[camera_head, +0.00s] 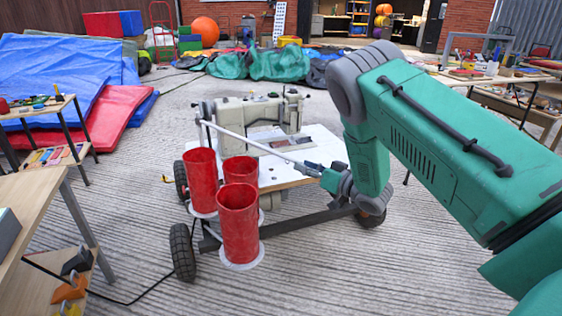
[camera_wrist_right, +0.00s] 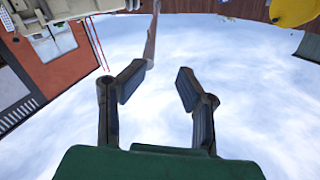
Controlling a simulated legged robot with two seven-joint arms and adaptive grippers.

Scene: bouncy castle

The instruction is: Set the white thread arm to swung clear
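The white thread arm (camera_head: 250,142) is a long thin rod on the cream sewing machine (camera_head: 250,115). It runs from a post at the machine's left end, slanting down to the right across the front. My right gripper (camera_head: 318,170) is at the rod's right end. In the right wrist view the gripper (camera_wrist_right: 159,84) has its two fingers apart. The rod (camera_wrist_right: 152,38) comes down from the top, its near end beside the left fingertip. I cannot tell whether they touch. My left gripper is not in view.
The machine stands on a white table top (camera_head: 335,150) on a wheeled cart. Three red cylinders (camera_head: 239,222) stand at its front left. A wooden table (camera_head: 30,215) is at the near left. The floor (camera_head: 350,270) in front of the cart is largely clear.

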